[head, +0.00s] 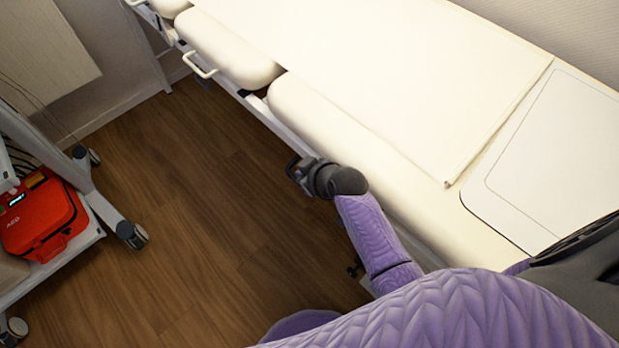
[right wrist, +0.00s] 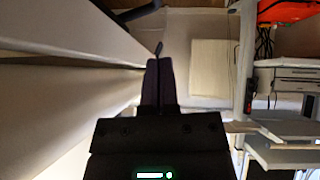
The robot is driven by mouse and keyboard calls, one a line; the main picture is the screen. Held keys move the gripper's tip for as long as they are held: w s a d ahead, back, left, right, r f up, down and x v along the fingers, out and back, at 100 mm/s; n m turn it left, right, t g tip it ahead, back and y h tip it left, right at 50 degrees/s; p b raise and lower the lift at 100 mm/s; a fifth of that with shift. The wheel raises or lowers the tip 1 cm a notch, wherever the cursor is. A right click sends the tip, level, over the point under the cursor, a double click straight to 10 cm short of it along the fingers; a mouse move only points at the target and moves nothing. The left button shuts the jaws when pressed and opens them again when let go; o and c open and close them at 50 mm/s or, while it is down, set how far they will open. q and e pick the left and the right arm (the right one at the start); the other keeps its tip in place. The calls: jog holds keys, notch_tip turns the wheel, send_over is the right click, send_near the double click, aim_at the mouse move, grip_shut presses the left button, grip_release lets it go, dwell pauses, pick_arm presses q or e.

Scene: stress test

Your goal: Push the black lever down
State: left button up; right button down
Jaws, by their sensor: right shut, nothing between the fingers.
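A thin dark lever-like piece (right wrist: 158,48) shows just beyond my right fingertips in the right wrist view; I cannot tell whether they touch it. A black curved bar (right wrist: 138,13) is at the top of that view, beside the pale bed frame. I cannot tell which of these is the black lever. My right gripper (head: 296,170) is at the bed's long side in the head view, low beside the frame. In the right wrist view its fingers (right wrist: 158,66) are shut with nothing between them. My left gripper is out of view.
The cream treatment bed (head: 330,118) runs along my right arm. A small black fitting (head: 355,268) shows under the bed edge. A cart with a red AED case (head: 42,215) stands at the left. The wooden floor (head: 190,220) between is clear.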

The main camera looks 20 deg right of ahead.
aim_at(294, 177)
jog(key=w+f+b, duration=0.1)
jog(key=f, duration=0.1)
jog(key=w+f+b, duration=0.1)
jog(key=f+b, duration=0.1)
jog(key=w+f+b, duration=0.1)
jog(key=f, duration=0.1)
jog(key=shift+a+f, duration=0.1)
jog(key=shift+a, duration=0.1)
jog(key=shift+d+f+b, duration=0.1)
jog(key=shift+f+b, duration=0.3)
jog(key=shift+b, duration=0.2)
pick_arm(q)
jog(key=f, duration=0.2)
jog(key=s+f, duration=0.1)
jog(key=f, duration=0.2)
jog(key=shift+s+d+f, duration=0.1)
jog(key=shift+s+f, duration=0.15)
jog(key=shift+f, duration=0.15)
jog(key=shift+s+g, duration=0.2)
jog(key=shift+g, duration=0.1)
pick_arm(e)
jog(key=shift+r, duration=0.1)
